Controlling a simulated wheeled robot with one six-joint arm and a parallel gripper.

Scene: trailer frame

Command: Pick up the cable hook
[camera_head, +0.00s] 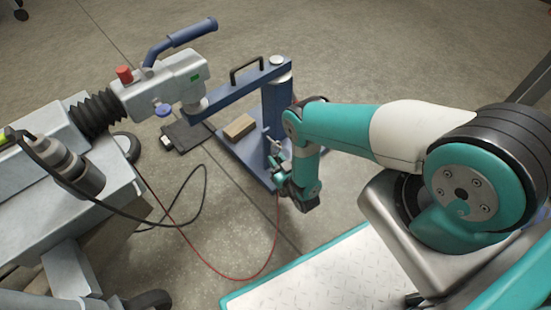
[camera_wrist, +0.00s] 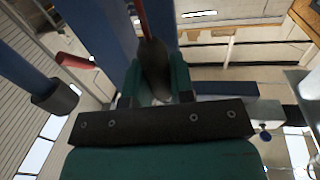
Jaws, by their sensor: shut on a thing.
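My gripper (camera_head: 279,168) is beside the blue post of the stand in the head view, pointing left. In the wrist view my gripper (camera_wrist: 156,85) has its teal fingers shut on a dark grey piece, which I take to be the cable hook (camera_wrist: 155,66). A red cable (camera_wrist: 141,18) runs from that piece toward the top of the picture. In the head view the red cable (camera_head: 235,278) loops over the floor and rises to my gripper. The hook is too small and covered to make out there.
The blue post (camera_head: 276,100) stands on a blue base plate with a wooden block (camera_head: 239,127) on it. The trailer coupling (camera_head: 166,85) has a blue lever (camera_head: 190,32) and a red knob (camera_head: 125,74). A black cable (camera_head: 196,205) hangs to the floor. Open floor lies at the front.

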